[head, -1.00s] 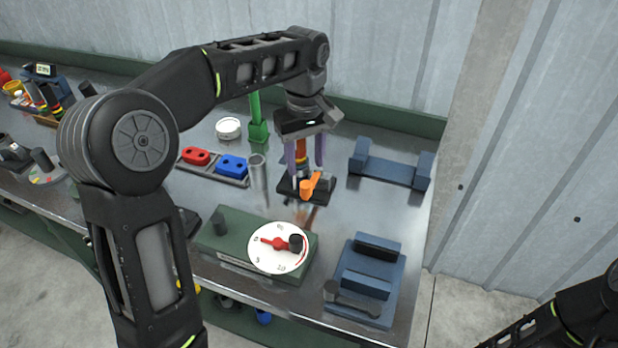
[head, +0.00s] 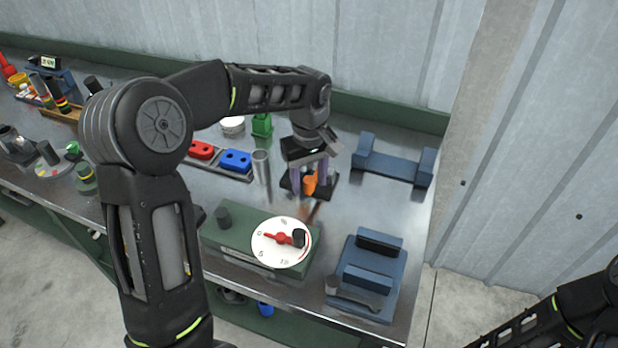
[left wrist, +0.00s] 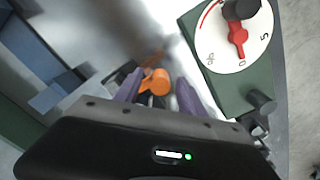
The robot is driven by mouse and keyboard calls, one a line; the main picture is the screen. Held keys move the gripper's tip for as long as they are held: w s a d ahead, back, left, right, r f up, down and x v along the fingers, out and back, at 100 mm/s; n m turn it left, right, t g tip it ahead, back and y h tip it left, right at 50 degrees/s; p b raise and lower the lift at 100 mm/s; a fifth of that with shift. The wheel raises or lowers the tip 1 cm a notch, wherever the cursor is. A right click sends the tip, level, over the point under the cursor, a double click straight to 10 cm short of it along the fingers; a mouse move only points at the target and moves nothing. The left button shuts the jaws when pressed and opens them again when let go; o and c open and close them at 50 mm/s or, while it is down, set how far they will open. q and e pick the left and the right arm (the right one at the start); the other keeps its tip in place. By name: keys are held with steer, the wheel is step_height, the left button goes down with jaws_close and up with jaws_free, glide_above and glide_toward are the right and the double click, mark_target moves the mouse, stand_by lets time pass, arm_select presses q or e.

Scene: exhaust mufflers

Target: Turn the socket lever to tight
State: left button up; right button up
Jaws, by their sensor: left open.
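The orange socket lever (head: 310,184) stands on a small dark base (head: 289,186) near the middle of the bench. My left gripper (head: 308,184) is lowered over it from above, with its purple fingers apart. In the left wrist view the orange lever (left wrist: 155,82) lies between the two fingertips (left wrist: 158,92), nearer the left one. I cannot tell whether a finger touches it. The lower part of the socket is mostly hidden by the gripper. My right gripper is out of view.
A green box with a white dial and red pointer (head: 281,241) stands in front of the lever. Blue cradles stand at the right (head: 393,168) and front right (head: 366,275). A metal tube (head: 261,167) and a tray with red and blue blocks (head: 236,161) are to the left.

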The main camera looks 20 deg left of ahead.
arm_select(q)
steer(key=shift+c, duration=0.6)
jaws_close()
stand_by(0.8)
